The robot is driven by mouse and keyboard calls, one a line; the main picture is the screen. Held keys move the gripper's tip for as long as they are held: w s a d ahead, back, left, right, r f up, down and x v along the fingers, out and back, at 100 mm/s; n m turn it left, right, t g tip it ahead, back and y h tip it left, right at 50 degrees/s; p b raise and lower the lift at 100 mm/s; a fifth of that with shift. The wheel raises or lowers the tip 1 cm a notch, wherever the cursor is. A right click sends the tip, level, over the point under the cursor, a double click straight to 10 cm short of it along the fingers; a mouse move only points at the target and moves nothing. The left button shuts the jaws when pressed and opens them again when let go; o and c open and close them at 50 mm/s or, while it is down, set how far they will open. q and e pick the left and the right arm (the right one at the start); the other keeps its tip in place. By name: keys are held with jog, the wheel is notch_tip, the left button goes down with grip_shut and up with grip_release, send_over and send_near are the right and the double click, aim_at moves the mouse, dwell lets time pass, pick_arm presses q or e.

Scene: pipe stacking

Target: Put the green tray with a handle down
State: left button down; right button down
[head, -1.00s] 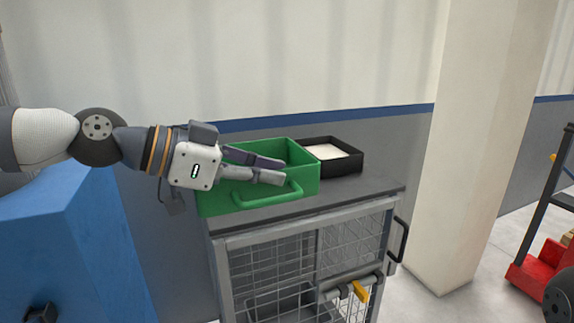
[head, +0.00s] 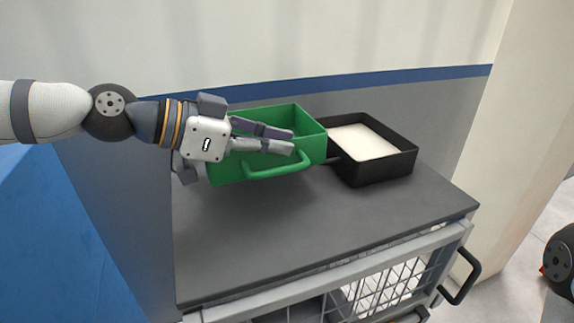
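The green tray with a handle (head: 225,172) is at the back left of the grey worktop (head: 330,222). Its looped handle (head: 275,170) is on the front wall, facing me. My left gripper (head: 292,142) comes in from the left at the tray's front wall, above the handle. One finger lies on the inner side of the wall and the other on the outer side, with the wall between them. A soft shadow lies on the worktop under the tray; I cannot tell if its base touches. My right gripper is not in view.
A black tray (head: 385,172) with white contents (head: 362,142) stands close to the right of the green tray. The front of the worktop is clear. A blue box-like thing (head: 60,240) is at the left, and a pale pillar (head: 520,130) at the right.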

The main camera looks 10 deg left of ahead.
pick_arm(q)
notch_tip(320, 180, down, 6)
jog(key=shift+s+r+b, duration=0.1)
jog(key=shift+r+b, duration=0.15)
jog(key=shift+b, duration=0.15)
jog(key=shift+f, duration=0.2)
jog(key=c, duration=1.8)
grip_release()
jog(key=shift+r, duration=0.1)
